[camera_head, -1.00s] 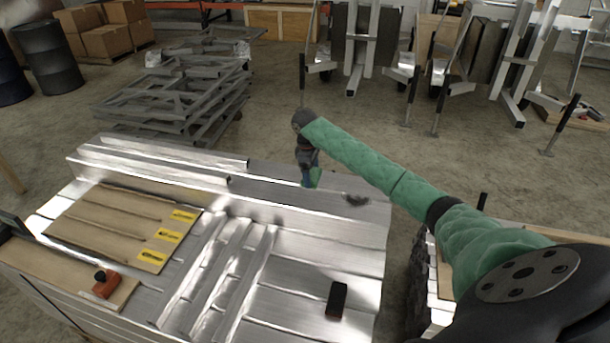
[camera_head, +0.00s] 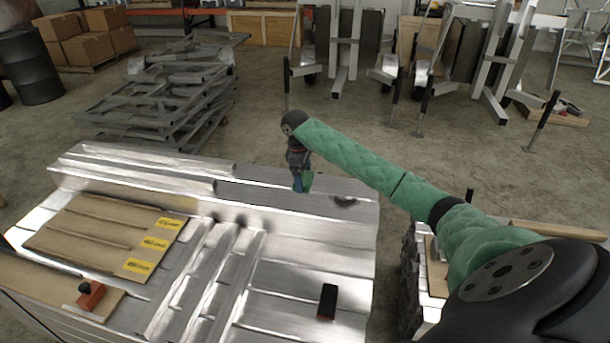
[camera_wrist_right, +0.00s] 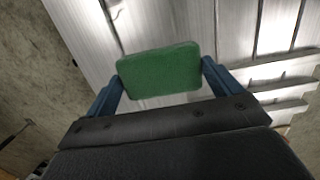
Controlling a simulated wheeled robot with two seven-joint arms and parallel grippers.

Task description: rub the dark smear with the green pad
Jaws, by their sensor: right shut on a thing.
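The green pad (camera_wrist_right: 160,72) is between the two blue fingers of my right gripper (camera_wrist_right: 162,84) in the right wrist view. The right gripper is shut on it. In the head view the pad (camera_head: 307,181) shows as a small green patch at the tip of my right gripper (camera_head: 301,184), low over the far part of the aluminium surface. The dark smear (camera_head: 345,201) is on the metal near the far right corner, a short way right of the pad and apart from it. Whether the pad touches the metal is hard to tell. My left gripper is not in view.
A black block (camera_head: 327,301) lies on the metal at the front. A ribbed wooden board (camera_head: 95,238) with yellow labels and an orange-red tool (camera_head: 90,294) are at the left. Raised metal ribs (camera_head: 222,275) cross the middle. Metal around the smear is clear.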

